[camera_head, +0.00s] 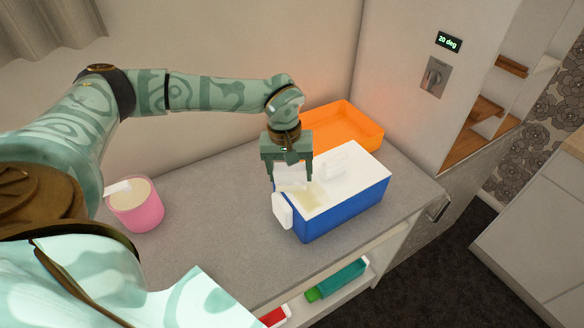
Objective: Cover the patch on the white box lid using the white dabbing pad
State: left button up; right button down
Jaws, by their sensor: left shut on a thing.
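A blue box (345,212) with a white lid (362,162) stands on the grey counter. A pale yellowish patch (314,196) lies on the lid's left part. My left gripper (290,179) points down over the lid's left end, beside the patch. It is shut on the white dabbing pad (291,184), which is hard to tell apart from the white lid behind it. I cannot tell whether the pad touches the lid. My right gripper is not in view.
A pink pot (137,213) with cream-coloured contents and a white utensil stands at the left. An orange tray (363,135) lies behind the box. A white handle-like part (282,211) hangs at the box's left end. Green (338,280) and red (273,317) items sit on the shelf below.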

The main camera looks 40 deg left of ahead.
pick_arm(q)
jog(key=shift+w+d+p, duration=0.15)
jog(key=shift+d+p, duration=0.1)
jog(key=shift+d, duration=1)
jog(key=shift+w+d+p, duration=0.15)
jog(key=shift+d+p, duration=0.05)
jog(key=shift+d, duration=1.05)
jog(key=shift+f, duration=0.1)
jog(key=shift+w, duration=0.1)
